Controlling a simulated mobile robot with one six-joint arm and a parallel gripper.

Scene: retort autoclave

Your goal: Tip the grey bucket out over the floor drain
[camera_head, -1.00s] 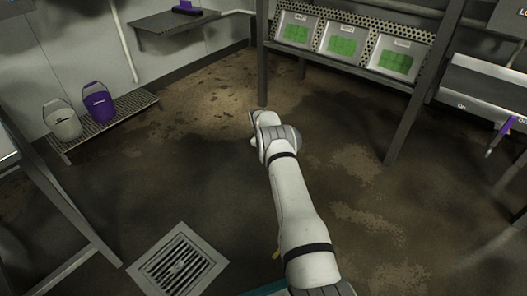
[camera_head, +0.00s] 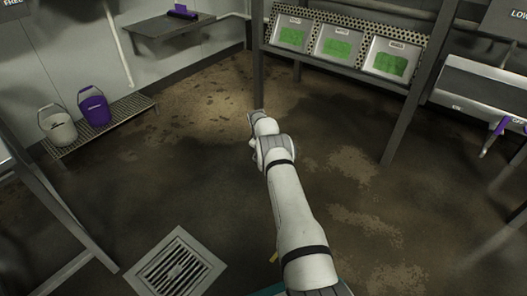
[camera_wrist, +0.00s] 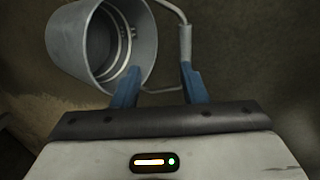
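The grey bucket (camera_wrist: 70,45) fills the upper left of the wrist view. It is metal and lies tilted there, its mouth facing right. Its bail with a grey grip (camera_wrist: 186,42) hangs out to the right. My gripper (camera_wrist: 160,68) has two blue fingers set well apart. The left finger is at the bucket's rim and the right one is at the end of the bail grip; I cannot tell whether they touch. In the head view my gripper is at the far end of my arm, and the grey bucket is not visible. The floor drain (camera_head: 184,253) is a square grate at lower left.
A pale bucket (camera_head: 60,132) and a purple bucket (camera_head: 95,110) stand on a low rack (camera_head: 130,110) at left. A shelf stand with green-marked bins (camera_head: 337,46) is at the back. A metal frame leg (camera_head: 75,220) stands left of the drain. The middle floor is open.

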